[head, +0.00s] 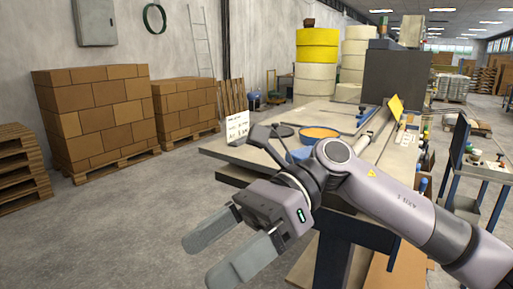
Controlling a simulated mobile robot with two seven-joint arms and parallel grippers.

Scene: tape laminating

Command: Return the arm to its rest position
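My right arm (400,205) comes in from the lower right and reaches across the front of the workbench. Its gripper (203,262) points to the lower left, out past the bench's left front corner and over the concrete floor. Its two grey fingers are apart with nothing between them. My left arm and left gripper are not in view. The workbench (240,155) stands behind the arm, and the arm hides part of its front.
An orange-topped round item (319,133), a blue roll (300,155) and a white sign (237,128) are on the bench. A side table (485,170) stands at the right. Stacked cartons (97,115) and pallets (20,165) stand at the left. The floor (120,230) at lower left is clear.

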